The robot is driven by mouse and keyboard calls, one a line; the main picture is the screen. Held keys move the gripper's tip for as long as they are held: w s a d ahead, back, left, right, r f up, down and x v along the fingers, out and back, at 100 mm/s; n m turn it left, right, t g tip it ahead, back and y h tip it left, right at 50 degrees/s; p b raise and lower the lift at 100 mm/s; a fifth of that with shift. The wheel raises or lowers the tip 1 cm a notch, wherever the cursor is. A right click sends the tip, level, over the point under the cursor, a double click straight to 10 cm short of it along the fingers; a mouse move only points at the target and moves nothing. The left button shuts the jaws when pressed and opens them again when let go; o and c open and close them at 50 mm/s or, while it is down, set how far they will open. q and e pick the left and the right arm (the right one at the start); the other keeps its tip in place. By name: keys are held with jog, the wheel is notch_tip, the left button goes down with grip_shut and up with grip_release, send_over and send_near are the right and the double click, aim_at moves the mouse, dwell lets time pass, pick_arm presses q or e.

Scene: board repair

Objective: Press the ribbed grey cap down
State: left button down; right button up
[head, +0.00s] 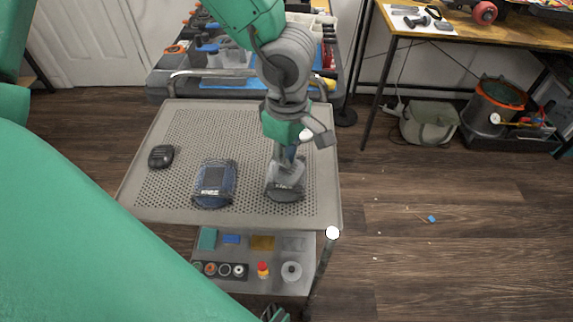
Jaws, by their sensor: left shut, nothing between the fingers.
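My left gripper (287,166) points down over the right part of the perforated tray top (250,130). It is shut and empty, with its fingertips at or just above a grey block-like piece (285,192) with a dark front edge. I cannot tell whether they touch it. The gripper hides part of this piece, and its ribs are too small to make out, so I cannot be sure it is the ribbed grey cap. A blue and black device (214,184) lies to its left. A small dark ribbed-looking object (161,156) lies farther left. My right gripper is not clearly seen.
A lower shelf (265,285) holds coloured pieces, round parts and a red-and-yellow item (263,270). A white ball (332,233) shows at the tray's front right corner. A cluttered blue-grey cart (160,88) stands behind. The floor at right is mostly clear.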

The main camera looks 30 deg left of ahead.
pick_arm(q)
jog(key=shift+d+f, duration=0.1)
jog(key=shift+d, duration=0.35)
jog(key=shift+d+f, duration=0.1)
jog(key=shift+f, duration=0.05)
jog(key=shift+a+f, duration=0.25)
jog(key=shift+a, duration=0.35)
pick_arm(e)
jog(key=shift+f, duration=0.15)
pick_arm(q)
jog(key=shift+d, duration=0.15)
pick_arm(e)
jog(key=shift+d, duration=0.1)
pick_arm(q)
jog(key=shift+d, duration=0.25)
pick_arm(e)
jog(key=shift+d, duration=0.35)
pick_arm(q)
jog(key=shift+f, duration=0.1)
jog(key=shift+a+f, duration=0.2)
jog(key=shift+a, duration=0.05)
pick_arm(e)
jog(key=shift+a, duration=0.25)
